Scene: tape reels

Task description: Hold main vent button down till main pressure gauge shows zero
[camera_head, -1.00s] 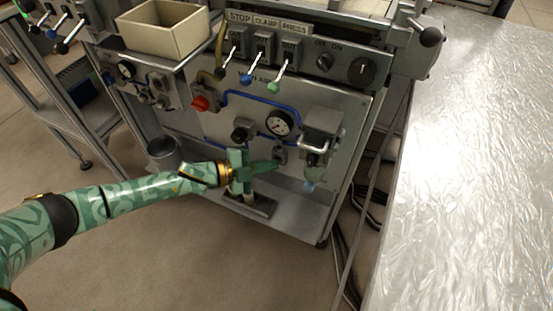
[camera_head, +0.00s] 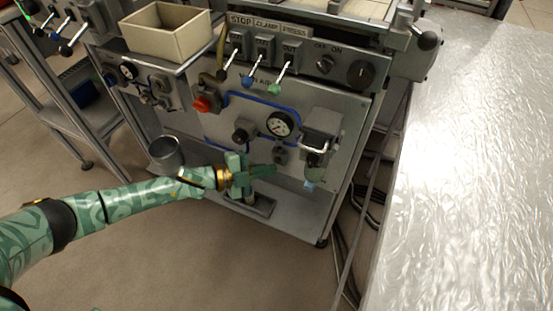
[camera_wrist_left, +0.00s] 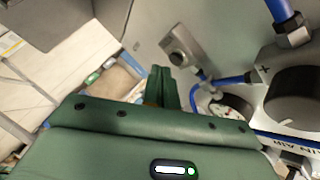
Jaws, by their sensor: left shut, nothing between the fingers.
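The main pressure gauge (camera_head: 280,124) is a round white dial on the grey front panel; its needle is too small to read surely. A small grey box with a round button (camera_head: 281,155), seemingly the vent button, sits just below it. The box also shows in the left wrist view (camera_wrist_left: 180,50), beyond my fingers. My left gripper (camera_head: 273,170) is shut and empty, its tips just below and in front of the button, seemingly apart from it. In the left wrist view its fingers (camera_wrist_left: 162,85) point toward the panel. My right gripper is out of view.
A dark knob (camera_head: 243,131) is left of the gauge, a red knob (camera_head: 207,102) farther left. A filter unit with a metal bracket (camera_head: 319,147) stands right of the button. Blue tubing runs around the gauge. A foot pedal (camera_head: 262,206) lies below my gripper.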

